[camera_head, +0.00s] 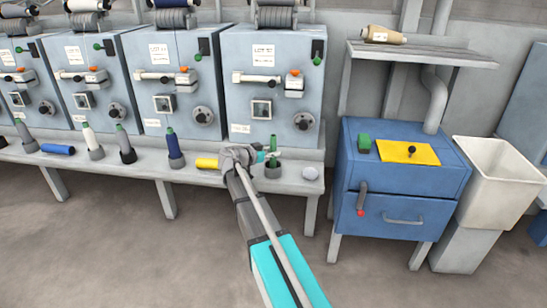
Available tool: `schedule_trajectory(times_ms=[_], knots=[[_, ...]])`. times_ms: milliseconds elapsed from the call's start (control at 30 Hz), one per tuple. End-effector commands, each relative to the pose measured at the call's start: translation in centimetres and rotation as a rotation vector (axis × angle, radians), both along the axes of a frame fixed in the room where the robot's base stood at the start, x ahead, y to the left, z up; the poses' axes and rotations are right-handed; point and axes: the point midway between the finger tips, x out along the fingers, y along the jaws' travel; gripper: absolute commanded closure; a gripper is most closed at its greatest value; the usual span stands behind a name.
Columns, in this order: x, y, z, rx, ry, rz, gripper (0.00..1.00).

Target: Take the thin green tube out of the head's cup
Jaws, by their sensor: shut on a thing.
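The thin green tube (273,142) stands roughly upright at the fourth spinning head, above a dark grey cup (273,172) on the ledge. My gripper (265,156) is at the tube from the left, its fingertips closed around it just above the cup. The view is small, so I cannot tell whether the tube's lower end is still inside the cup. My gripper's body hides part of the ledge behind it.
A yellow tube (206,163) lies just left of my gripper, and a pale ball (310,173) sits to the right. A cup with a dark blue tube (174,146) stands further left. A blue cabinet (400,180) and white bin (492,180) stand right.

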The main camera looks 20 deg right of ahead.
Motion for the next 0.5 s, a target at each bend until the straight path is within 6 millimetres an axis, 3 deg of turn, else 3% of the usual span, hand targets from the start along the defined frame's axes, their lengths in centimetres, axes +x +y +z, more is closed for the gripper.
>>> schedule_trajectory(times_ms=[500], knots=[[0.0, 0.0, 1.1, 0.000, 0.000, 0.000, 1.00]])
